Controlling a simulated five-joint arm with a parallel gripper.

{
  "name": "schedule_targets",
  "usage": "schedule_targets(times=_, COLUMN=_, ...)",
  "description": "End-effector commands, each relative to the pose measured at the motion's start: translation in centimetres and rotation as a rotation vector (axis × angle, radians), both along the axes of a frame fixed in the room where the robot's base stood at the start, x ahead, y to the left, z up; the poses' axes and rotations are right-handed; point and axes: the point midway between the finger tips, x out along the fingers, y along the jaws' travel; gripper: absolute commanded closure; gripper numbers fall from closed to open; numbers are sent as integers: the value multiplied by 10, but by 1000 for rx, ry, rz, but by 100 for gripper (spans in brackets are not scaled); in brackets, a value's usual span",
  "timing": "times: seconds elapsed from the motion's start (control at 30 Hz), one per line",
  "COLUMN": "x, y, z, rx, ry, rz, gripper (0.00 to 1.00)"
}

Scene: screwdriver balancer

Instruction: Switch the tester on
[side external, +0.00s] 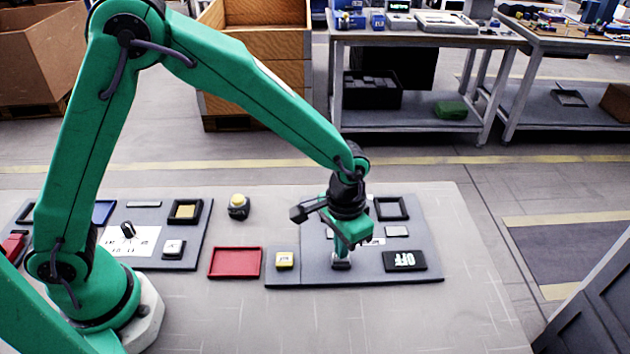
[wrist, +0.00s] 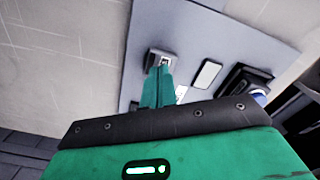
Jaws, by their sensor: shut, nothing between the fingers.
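The tester is a grey panel (side external: 430,268) on the table, with a black display reading OFF (side external: 404,261) at its front right. A small switch block (side external: 341,266) sits near the panel's front edge. It also shows in the wrist view (wrist: 151,58), with a light patch on its top. My gripper (side external: 340,254) points down with its fingers shut and empty. Its tips are right at the switch block, and in the wrist view the green fingers (wrist: 163,70) cover part of it. I cannot tell whether they touch it.
A yellow-topped block (side external: 285,261) sits on the panel's left part. A red tray (side external: 235,263) and a yellow button on a dark base (side external: 238,206) stand to the left. Another grey panel (side external: 185,263) with several parts lies farther left. The table's front is clear.

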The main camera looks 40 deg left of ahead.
Motion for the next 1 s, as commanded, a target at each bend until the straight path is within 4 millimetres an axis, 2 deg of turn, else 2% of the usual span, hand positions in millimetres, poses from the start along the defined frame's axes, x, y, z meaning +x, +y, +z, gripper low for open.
schedule_targets(times=1.0, x=0, y=0, z=-11, rx=0, ry=1, rz=0, gripper=100)
